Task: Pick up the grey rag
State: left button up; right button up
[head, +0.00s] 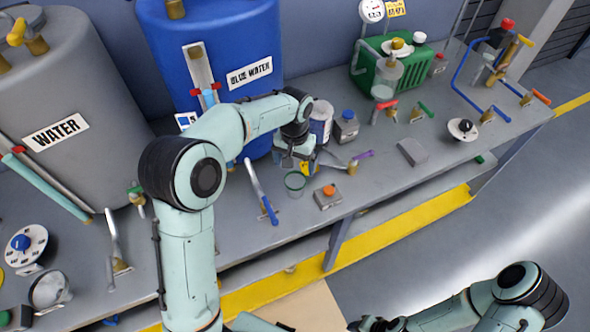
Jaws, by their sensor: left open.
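The grey rag appears to be the small flat grey piece (412,152) lying on the bench right of the middle in the head view. My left gripper (292,160) is open and points down over the bench. It is well to the left of the grey piece, close to a small green-rimmed cup (295,182) and a white can (320,121). Its fingertips are partly lost among the things behind. My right gripper (375,324) is low at the bottom edge, in front of the bench, and its fingers are too dark and cut off to read.
The grey bench (375,183) carries a grey WATER tank (70,90), a blue tank (220,40) and a green machine (385,70). Between my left gripper and the grey piece stand a blue-capped container (346,127) and a purple-handled valve (362,155). Bare bench surrounds the grey piece.

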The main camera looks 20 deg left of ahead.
aim_at(413, 152)
jog(key=k, duration=1)
